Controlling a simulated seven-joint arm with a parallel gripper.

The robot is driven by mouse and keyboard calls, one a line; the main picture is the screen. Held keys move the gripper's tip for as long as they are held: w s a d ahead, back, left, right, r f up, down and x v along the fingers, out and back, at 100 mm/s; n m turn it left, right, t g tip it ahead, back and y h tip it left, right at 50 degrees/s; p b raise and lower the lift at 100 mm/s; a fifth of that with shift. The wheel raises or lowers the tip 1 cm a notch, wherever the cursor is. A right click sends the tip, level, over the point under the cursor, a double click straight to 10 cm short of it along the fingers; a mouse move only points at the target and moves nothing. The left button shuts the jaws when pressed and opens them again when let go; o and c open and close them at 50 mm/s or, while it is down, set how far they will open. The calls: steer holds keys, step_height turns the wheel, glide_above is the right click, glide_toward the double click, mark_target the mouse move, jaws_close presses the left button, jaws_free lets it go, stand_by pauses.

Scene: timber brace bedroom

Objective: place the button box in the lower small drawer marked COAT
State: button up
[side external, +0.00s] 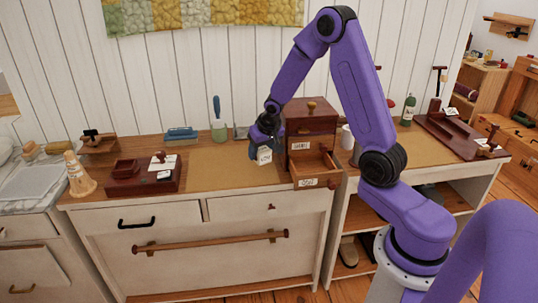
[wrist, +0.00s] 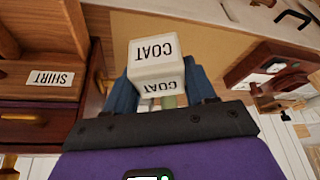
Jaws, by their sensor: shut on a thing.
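The button box is a small white block marked COAT (wrist: 152,58); it also shows in the side view (side external: 264,156). My gripper (side external: 263,143) is shut on it, with blue fingers at its two sides in the wrist view (wrist: 160,92). The box is just left of the small wooden drawer cabinet (side external: 311,117), close to the tabletop; contact with the top is unclear. The cabinet's lower small drawer (side external: 318,168) is pulled open and looks empty. Its front label is too small to read surely. The drawer above is shut; the wrist view shows a SHIRT label (wrist: 49,79) on the cabinet.
A tan mat (side external: 228,175) lies on the counter. A dark red box with cards (side external: 145,177) stands to its left. A green jar (side external: 218,130) and a blue item (side external: 181,133) are behind. A white mug (side external: 347,137) stands right of the cabinet.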

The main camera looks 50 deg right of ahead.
steer(key=s+f+m+h, duration=0.15)
steer(key=s+m, duration=0.25)
steer(key=s, duration=2.4)
steer(key=t+h, duration=0.1)
steer(key=h, duration=0.1)
glide_toward(314, 167)
steer(key=shift+w+a+f, duration=0.25)
steer(key=shift+a+f, duration=0.1)
steer(key=shift+f, duration=0.3)
steer(key=shift+w+a+f, duration=0.25)
steer(key=shift+a+f, duration=0.1)
steer(key=shift+f, duration=0.3)
steer(key=shift+w+d+r, duration=0.15)
steer(key=shift+w+d+r+g+y, duration=0.1)
steer(key=shift+w+d+g+y, duration=0.25)
steer(key=shift+g+y, duration=0.6)
steer(key=shift+f, duration=0.85)
steer(key=shift+f, duration=0.15)
